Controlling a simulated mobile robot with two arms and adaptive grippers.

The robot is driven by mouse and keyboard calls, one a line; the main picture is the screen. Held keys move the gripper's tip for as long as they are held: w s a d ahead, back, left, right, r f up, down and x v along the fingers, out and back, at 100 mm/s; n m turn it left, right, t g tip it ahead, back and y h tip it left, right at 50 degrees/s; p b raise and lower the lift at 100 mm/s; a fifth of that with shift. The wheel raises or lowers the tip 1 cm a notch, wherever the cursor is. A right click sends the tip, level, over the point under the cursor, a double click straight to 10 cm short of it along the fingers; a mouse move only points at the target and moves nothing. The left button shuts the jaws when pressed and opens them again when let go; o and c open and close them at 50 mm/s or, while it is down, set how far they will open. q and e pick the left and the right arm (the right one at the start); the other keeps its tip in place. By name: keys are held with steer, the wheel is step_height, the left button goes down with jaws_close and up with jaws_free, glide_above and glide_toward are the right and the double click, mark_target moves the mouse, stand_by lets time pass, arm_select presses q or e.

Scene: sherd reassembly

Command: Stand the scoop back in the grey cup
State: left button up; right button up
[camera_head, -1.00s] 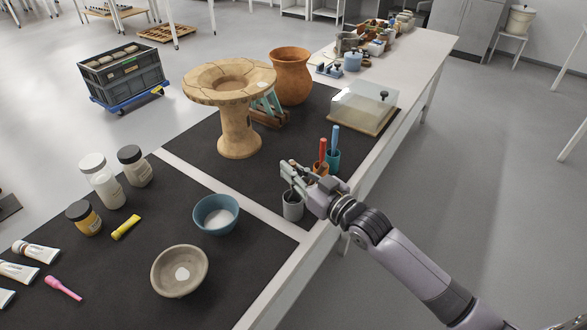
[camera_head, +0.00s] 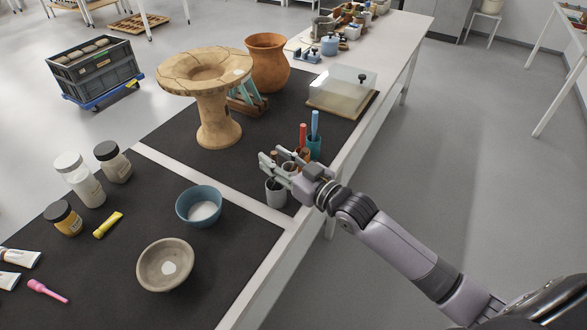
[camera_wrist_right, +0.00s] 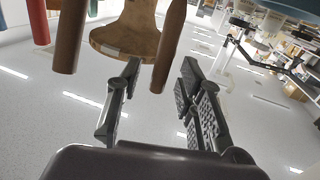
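The grey cup (camera_head: 276,194) stands upright on the dark mat near the table's front edge. My right gripper (camera_head: 273,157) is just above it. In the right wrist view the gripper (camera_wrist_right: 160,68) has its two fingers apart, with a brown wooden handle (camera_wrist_right: 169,45) between them and gaps showing at its sides. This handle appears to be the scoop's; its lower part is hidden by the fingers and cup in the head view, so I cannot see how it sits. A second brown handle (camera_wrist_right: 69,36) is outside the fingers. My left gripper is out of view.
An orange-brown cup (camera_head: 303,159) and a teal cup (camera_head: 314,147) with red and blue tools stand close behind the gripper. A blue bowl (camera_head: 199,207) and a beige bowl (camera_head: 165,265) are left of the grey cup. A pedestal vessel (camera_head: 212,110) and glass-covered box (camera_head: 342,92) stand behind.

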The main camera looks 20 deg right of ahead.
steer(key=v, duration=1.1)
stand_by(0.4)
steer(key=d+f+m+g+h, duration=0.15)
steer(key=d+f, duration=0.25)
steer(key=f, duration=0.5)
steer(key=d+f+m+g+h, duration=0.1)
steer(key=d+f+h, duration=0.2)
steer(key=f, duration=0.6)
steer(key=s+d+f+g+h+p, duration=0.15)
steer(key=s+f, duration=0.25)
steer(key=f, duration=0.5)
steer(key=s+d+f+g+h, duration=0.15)
steer(key=s+f, duration=0.25)
steer(key=f, duration=0.5)
steer(key=s+a+f+g, duration=0.2)
steer(key=s+f+g, duration=0.3)
steer(key=s+f, duration=0.8)
steer(key=s+a+f+g, duration=0.2)
steer(key=s+a+f, duration=0.1)
steer(key=s, duration=0.6)
steer(key=s+a+f+g+p, duration=0.1)
steer(key=s+a+f+g, duration=0.2)
steer(key=s, duration=0.7)
steer(key=shift+a+f, duration=0.35)
steer(key=shift+f, duration=0.35)
